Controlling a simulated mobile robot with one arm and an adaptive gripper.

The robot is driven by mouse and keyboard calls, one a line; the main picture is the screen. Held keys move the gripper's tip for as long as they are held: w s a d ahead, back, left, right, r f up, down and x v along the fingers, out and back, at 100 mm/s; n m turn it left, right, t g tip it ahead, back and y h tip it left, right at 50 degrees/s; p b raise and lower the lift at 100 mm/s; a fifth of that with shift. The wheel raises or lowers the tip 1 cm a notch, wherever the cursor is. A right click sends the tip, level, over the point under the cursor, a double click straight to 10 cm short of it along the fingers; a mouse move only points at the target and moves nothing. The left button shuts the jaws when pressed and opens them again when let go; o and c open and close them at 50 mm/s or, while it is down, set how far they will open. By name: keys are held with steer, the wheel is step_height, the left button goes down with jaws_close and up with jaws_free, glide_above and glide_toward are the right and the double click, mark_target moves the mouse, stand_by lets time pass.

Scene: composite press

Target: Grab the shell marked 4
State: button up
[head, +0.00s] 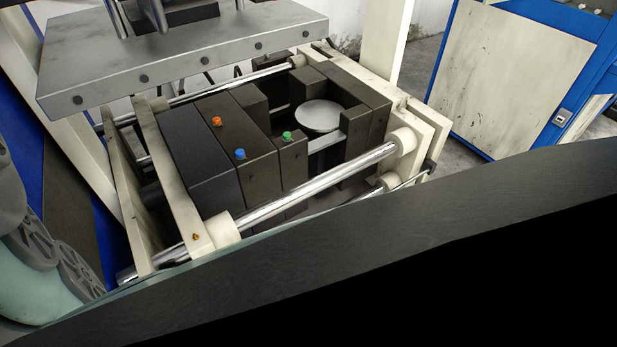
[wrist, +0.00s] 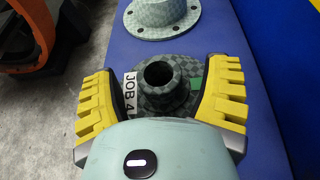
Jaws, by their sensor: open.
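The shell with a white "JOB 4" label (wrist: 131,92) is in the middle of the wrist view. It is a dark checkered flanged part with a round, open neck (wrist: 160,76) and a green patch on its right side. My gripper (wrist: 168,78) is open, its yellow-padded fingers on the left and right of this shell. The shell's near side is hidden behind the gripper body. I cannot tell whether the fingers touch it. I cannot make out this shell in the head view.
A second flanged shell (wrist: 163,30) with holes in its rim lies beyond on the same blue surface (wrist: 222,45). An orange object (wrist: 35,40) is at upper left. The head view shows the press with dark mold blocks (head: 205,150), chrome rods (head: 300,190) and an overhead plate (head: 180,62).

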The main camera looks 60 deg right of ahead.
steer(key=shift+w+a+f, duration=0.1)
steer(key=shift+w+a, duration=0.05)
steer(key=shift+a, duration=0.05)
steer(key=c, duration=1.3)
jaws_close()
